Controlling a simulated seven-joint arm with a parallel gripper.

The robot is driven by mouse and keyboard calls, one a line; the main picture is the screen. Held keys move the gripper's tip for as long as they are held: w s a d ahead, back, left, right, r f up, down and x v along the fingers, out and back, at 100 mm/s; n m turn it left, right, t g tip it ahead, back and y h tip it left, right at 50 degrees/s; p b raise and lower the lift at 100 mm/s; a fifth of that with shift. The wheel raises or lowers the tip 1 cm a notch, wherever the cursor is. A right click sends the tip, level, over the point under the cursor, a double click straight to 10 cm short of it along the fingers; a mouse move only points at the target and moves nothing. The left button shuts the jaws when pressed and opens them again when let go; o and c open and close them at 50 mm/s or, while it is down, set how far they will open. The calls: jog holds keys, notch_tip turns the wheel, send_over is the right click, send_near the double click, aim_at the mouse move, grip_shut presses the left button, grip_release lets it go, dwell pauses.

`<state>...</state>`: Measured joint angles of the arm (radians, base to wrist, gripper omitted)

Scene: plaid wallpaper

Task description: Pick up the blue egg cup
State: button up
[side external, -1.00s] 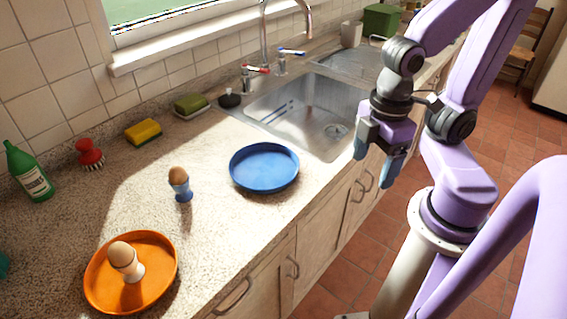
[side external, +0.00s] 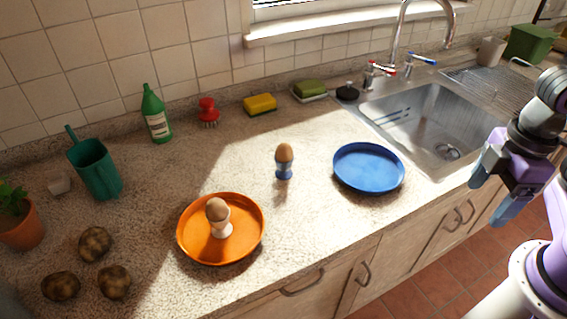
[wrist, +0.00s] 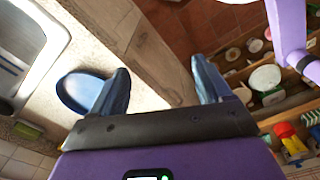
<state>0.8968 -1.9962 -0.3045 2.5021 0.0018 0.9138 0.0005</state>
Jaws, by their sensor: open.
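The blue egg cup (side external: 284,172) stands upright on the counter with a brown egg (side external: 284,152) in it, between the orange tray and the blue plate. A white egg cup (side external: 222,230) with another brown egg stands on the orange tray (side external: 251,242). The blue plate (side external: 369,186) lies empty to the right of the blue egg cup. My gripper (side external: 492,196) is open and empty, at the right, beyond the counter's front edge and well away from the egg cup. In the wrist view my gripper (wrist: 164,88) shows its blue fingers apart, with the blue plate (wrist: 70,93) beside the left one.
The sink (side external: 425,128) is at the back right. A green bottle (side external: 156,115), red brush (side external: 208,112) and yellow sponge (side external: 260,104) stand along the wall. Potatoes (side external: 95,244), a green scoop (side external: 97,168) and a potted plant (side external: 20,222) are at the left. Counter around the blue egg cup is clear.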

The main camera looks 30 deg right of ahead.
jog(key=shift+c, duration=0.4)
jog(key=n+t+h, duration=0.6)
jog(key=n+t, duration=0.6)
jog(key=n, duration=0.7)
send_near(285, 169)
jog(key=x, duration=0.5)
jog(key=shift+w+d+f, duration=0.15)
jog(key=shift+d+f, duration=0.05)
jog(key=shift+f, duration=0.15)
jog(key=shift+y, duration=0.3)
jog(key=shift+r+x, duration=0.1)
jog(key=shift+x, duration=1.5)
jog(key=shift+r+x, duration=0.15)
jog(key=shift+x, duration=1.45)
jog(key=shift+w, duration=0.15)
